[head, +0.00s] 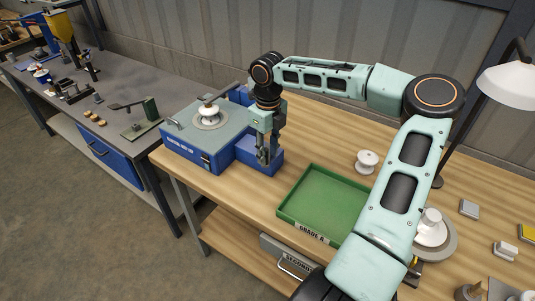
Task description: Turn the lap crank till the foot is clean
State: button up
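A blue machine (188,158) with a grey top stands at the left end of the wooden bench. A white insulator (209,113) sits upright on a round grey plate on its top, with a dark bar (221,94) over it. My gripper (264,157) points down at the lower blue section on the machine's right side. The fingers are small and close to that section. I cannot tell whether they touch or hold anything. I cannot make out a crank handle for certain. The insulator's foot is hidden underneath, so its cleanness does not show.
An empty green tray (283,214) marked GRADE A lies right of the machine. A white insulator (367,161) stands behind it. My arm arches over the bench's right half. A lamp (508,86) stands at right. A grey bench (116,72) is at left.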

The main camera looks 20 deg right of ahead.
jog(key=shift+s, duration=0.15)
notch_tip(320, 180, up, 12)
dwell(0.6)
